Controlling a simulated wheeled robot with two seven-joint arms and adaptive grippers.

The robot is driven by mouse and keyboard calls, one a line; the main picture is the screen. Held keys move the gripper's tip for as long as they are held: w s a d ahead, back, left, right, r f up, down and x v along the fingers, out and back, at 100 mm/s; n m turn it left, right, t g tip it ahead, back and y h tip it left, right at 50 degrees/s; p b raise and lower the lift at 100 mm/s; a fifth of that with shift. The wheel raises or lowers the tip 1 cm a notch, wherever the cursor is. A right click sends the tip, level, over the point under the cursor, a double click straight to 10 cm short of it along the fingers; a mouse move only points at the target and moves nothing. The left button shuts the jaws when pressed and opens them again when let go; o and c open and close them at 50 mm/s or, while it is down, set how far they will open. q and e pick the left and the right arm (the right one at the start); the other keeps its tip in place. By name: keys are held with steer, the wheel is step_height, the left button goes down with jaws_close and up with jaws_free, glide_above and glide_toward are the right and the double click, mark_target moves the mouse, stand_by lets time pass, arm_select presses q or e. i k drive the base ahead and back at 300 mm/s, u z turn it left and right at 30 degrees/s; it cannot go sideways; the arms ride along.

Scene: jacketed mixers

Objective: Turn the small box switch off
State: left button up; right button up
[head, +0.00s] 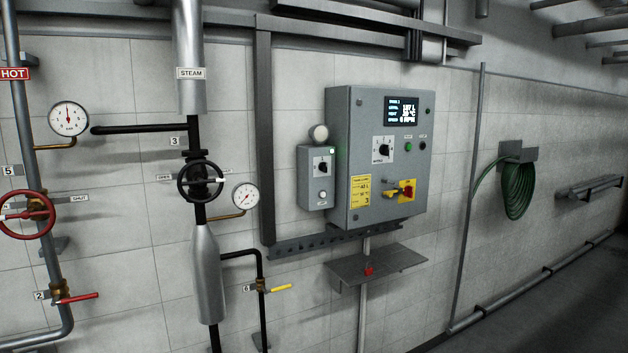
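The small grey box (315,178) is mounted on the wall at the left side of the large grey control cabinet (345,150). Its black rotary switch (322,167) sits on a white plate in the upper half of its front. The switch position is too small to read. A pale round button or lamp (323,194) sits below the switch, and a round pale dome (319,133) is above the box. A green glow shows at the box's upper right edge. Neither of my grippers is in the head view.
The cabinet carries a display (401,111), a larger rotary switch (384,150) and a red-yellow handle (405,190). A shelf (395,264) with a red padlock (369,269) juts out below. Steam pipes with a black handwheel (200,182) and gauge (245,197) stand left. A green hose (516,190) hangs right.

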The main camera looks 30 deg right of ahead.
mark_target(323, 166)
steer(key=z, duration=1.3)
